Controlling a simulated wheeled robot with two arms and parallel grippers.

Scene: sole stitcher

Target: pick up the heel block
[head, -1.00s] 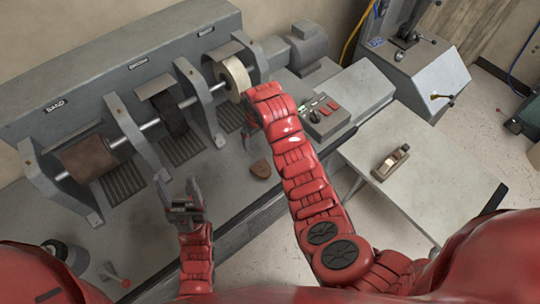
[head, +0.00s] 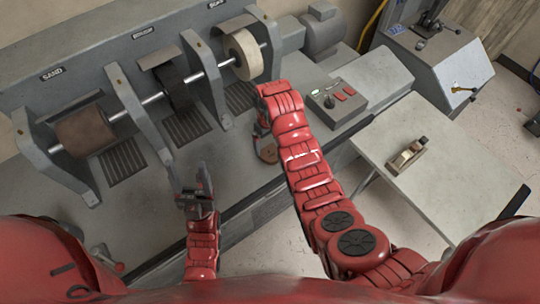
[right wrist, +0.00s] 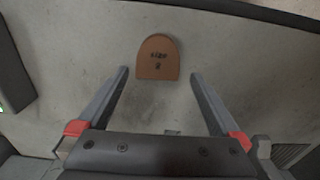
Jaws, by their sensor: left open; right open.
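The heel block (right wrist: 158,58) is a small brown piece with one rounded end and dark lettering on its top. It lies flat on the grey bench top. In the right wrist view it sits just beyond and between the fingertips of my right gripper (right wrist: 158,75), which is open and empty. In the head view the heel block (head: 268,152) is partly hidden by my right arm, and my right gripper (head: 262,135) is mostly hidden too. My left gripper (head: 193,188) is open and empty over the front of the bench, left of the block.
A finishing machine with a sanding drum (head: 85,132), a dark brush (head: 174,87) and a pale wheel (head: 243,54) stands along the back of the bench. A control box (head: 337,101) is right of my right arm. A side table (head: 440,165) holds a small plane (head: 407,156).

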